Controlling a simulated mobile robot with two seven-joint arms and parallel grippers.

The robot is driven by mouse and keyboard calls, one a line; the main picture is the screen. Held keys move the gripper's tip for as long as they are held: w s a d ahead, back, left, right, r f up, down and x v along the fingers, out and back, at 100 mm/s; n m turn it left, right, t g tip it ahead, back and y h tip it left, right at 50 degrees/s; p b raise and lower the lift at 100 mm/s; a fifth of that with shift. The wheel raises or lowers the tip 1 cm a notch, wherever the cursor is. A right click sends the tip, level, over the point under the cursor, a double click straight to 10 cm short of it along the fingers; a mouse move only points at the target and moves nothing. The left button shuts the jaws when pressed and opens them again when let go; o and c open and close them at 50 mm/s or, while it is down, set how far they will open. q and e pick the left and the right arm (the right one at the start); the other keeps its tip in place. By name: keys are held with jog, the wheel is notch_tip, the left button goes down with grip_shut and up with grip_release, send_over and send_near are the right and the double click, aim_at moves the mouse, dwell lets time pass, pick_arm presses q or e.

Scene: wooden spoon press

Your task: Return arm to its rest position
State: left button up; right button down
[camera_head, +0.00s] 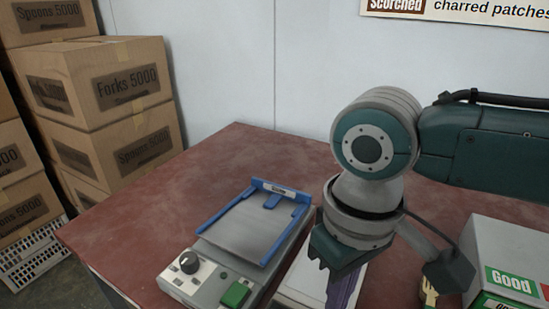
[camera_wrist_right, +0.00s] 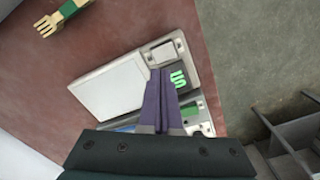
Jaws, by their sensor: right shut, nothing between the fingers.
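My right arm (camera_head: 480,140) reaches in from the right over the table. Its gripper (camera_head: 342,292) points down, with purple fingers, above a white flat device (camera_head: 292,293). In the right wrist view the fingers (camera_wrist_right: 160,78) are shut with nothing between them, beside the device's green lit display (camera_wrist_right: 178,78) and over its edge. To the left is a grey press (camera_head: 213,277) with a blue frame (camera_head: 299,222), a black knob (camera_head: 189,262) and a green button (camera_head: 236,293). My left gripper is not in view.
A box labelled "Good" (camera_head: 505,250) stands at the right of the red table (camera_head: 150,195). A wooden fork (camera_head: 429,290) is near it, also seen in the right wrist view (camera_wrist_right: 47,26). Cardboard boxes (camera_head: 115,85) are stacked at left. The table's back left is clear.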

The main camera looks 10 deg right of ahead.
jog(key=s+a+r+n+t+y+p, duration=0.1)
jog(key=s+a+r+y+p, duration=0.3)
jog(key=s+a, duration=0.45)
jog(key=s+d+r+m+t+h+p, duration=0.15)
jog(key=s+d+r, duration=0.25)
jog(key=d, duration=0.5)
jog(key=s+d+r+m+t+h+p, duration=0.1)
jog(key=s+d+r+m+h+p, duration=0.2)
jog(key=d, duration=0.5)
notch_tip(320, 180, up, 37)
jog(key=p, duration=3.6)
jog(key=shift+s+y, duration=0.35)
jog(key=shift+s, duration=0.05)
jog(key=shift+a, duration=0.1)
